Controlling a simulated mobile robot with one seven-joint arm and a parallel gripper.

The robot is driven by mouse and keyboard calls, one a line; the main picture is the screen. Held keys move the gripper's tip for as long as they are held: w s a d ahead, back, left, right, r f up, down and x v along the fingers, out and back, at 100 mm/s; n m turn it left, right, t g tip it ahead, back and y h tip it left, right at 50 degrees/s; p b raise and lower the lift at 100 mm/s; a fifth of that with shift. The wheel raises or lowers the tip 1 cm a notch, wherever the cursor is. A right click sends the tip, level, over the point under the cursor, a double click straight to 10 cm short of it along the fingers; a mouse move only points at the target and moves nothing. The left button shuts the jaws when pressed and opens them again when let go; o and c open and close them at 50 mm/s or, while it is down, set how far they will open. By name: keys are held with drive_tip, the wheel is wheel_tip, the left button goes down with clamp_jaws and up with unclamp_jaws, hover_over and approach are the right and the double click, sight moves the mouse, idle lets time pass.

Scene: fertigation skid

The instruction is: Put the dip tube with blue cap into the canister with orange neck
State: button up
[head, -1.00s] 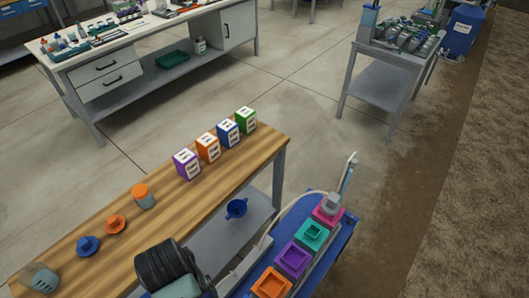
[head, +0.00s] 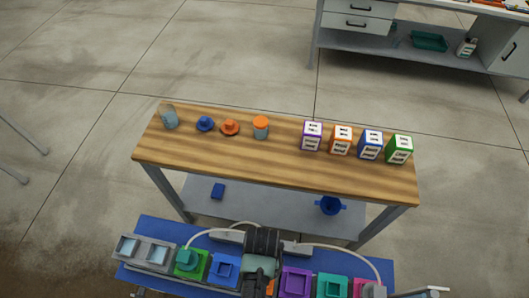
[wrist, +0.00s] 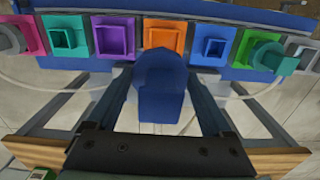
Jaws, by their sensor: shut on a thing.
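My gripper (wrist: 158,82) is shut on the blue cap (wrist: 162,98) of the dip tube in the wrist view. The cap sits between the two fingers; the tube itself is hidden. The canister with the orange neck (wrist: 165,38) is just beyond the cap in the wrist view, between the purple and blue necks. Its square opening is partly covered by the cap. The cap seems apart from it, but the height gap cannot be told. In the head view, my dark arm end (head: 262,245) covers most of this canister.
Neighbouring canisters have purple (wrist: 116,38) and blue (wrist: 213,45) necks; green, teal and pink ones stand farther out. Pale hoses arch by the row. A wooden bench (head: 240,165) behind holds labelled boxes (head: 341,140), caps and jars. A blue funnel (head: 330,205) is on its lower shelf.

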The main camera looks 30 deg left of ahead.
drive_tip(key=shift+s+a+f, duration=0.3)
drive_tip(key=shift+s+f, duration=0.2)
drive_tip(key=shift+f, duration=0.05)
drive_tip(key=shift+a+f+b, duration=0.1)
drive_tip(key=shift+f+b, duration=0.4)
drive_tip(key=shift+b, duration=0.2)
wheel_tip(320, 180, down, 10)
drive_tip(key=b, duration=0.7)
drive_tip(key=shift+r+b, duration=0.1)
drive_tip(key=shift+b, duration=0.2)
drive_tip(key=o, duration=1.2)
wheel_tip(320, 180, up, 13)
drive_tip(key=shift+p, duration=0.65)
